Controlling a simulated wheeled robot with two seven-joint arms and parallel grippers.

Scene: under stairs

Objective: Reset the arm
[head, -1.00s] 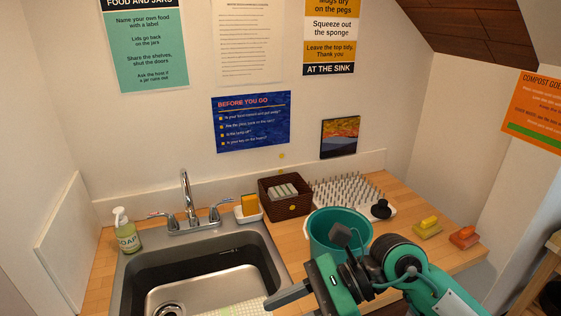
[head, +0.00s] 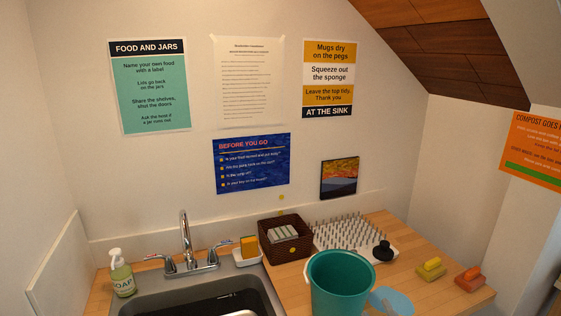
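Neither of my grippers shows in the head view now, so I cannot see whether they are open or shut. No part of my arms is clear in the picture. A teal bucket (head: 338,288) stands on the wooden counter (head: 441,294), right of the sink (head: 205,290). A light blue item (head: 391,300) lies beside the bucket at the bottom edge, partly cut off; I cannot tell what it is.
A soap bottle (head: 122,273), the faucet (head: 187,247) and a sponge in a white holder (head: 247,258) line the sink's back. A brown basket (head: 285,246), a peg rack (head: 345,235), a yellow brush (head: 431,268) and an orange one (head: 469,278) are on the counter.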

